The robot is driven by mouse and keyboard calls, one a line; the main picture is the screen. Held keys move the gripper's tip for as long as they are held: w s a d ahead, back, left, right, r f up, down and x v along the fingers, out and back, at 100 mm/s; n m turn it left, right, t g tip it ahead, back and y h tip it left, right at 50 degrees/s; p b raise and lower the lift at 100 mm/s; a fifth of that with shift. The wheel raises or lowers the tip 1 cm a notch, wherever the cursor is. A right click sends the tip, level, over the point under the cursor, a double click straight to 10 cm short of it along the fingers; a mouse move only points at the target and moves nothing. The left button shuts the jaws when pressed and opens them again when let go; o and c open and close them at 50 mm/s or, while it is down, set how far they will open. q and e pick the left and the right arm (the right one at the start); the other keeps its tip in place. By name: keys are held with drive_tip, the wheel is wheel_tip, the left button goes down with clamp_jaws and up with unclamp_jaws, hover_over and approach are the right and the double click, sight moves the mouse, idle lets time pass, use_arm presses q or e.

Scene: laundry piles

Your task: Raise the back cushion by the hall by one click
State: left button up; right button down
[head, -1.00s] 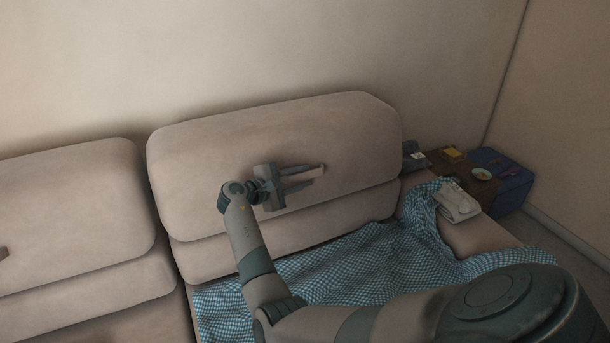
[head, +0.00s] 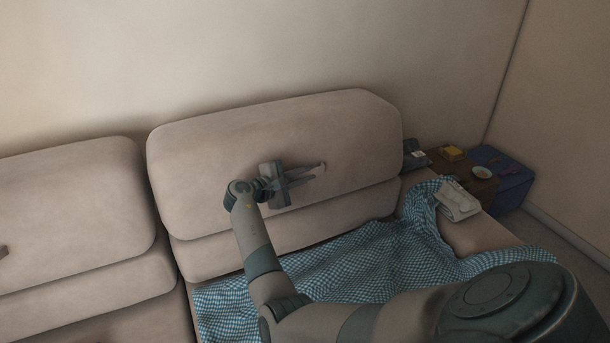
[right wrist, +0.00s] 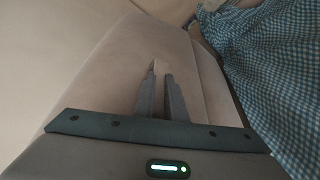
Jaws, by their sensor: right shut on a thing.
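The back cushion (head: 215,160) on the right is a beige padded block, leaning against the wall above a lower padded section (head: 215,257). My right gripper (head: 321,166) lies against its front face, right of the middle. Its fingers are drawn together on a small tan pull tab, mostly hidden between the fingertips. A sliver of the tab (right wrist: 154,66) shows in the right wrist view, where the fingertips (right wrist: 161,70) point along the cushion. Another back cushion (head: 70,200) stands to the left.
A low brown table (head: 475,187) with small items and a blue box (head: 512,182) stand at right. The wall is close behind.

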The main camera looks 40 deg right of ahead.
drive_tip(key=s, duration=0.1)
drive_tip(key=s+m, duration=0.1)
drive_tip(key=s+a+f+m+h+b, duration=0.1)
drive_tip(key=shift+s, duration=0.4)
drive_tip(key=c, duration=1.8)
unclamp_jaws()
drive_tip(key=shift+f, duration=0.1)
use_arm(q)
drive_tip(key=shift+w+a+r, duration=0.1)
drive_tip(key=shift+a+r, duration=0.2)
drive_tip(key=shift+r, duration=0.1)
use_arm(e)
drive_tip(key=shift+a+t, duration=0.1)
drive_tip(key=shift+t, duration=0.2)
drive_tip(key=shift+r, duration=0.2)
use_arm(q)
drive_tip(key=shift+a, duration=0.1)
use_arm(e)
drive_tip(key=shift+w, duration=0.1)
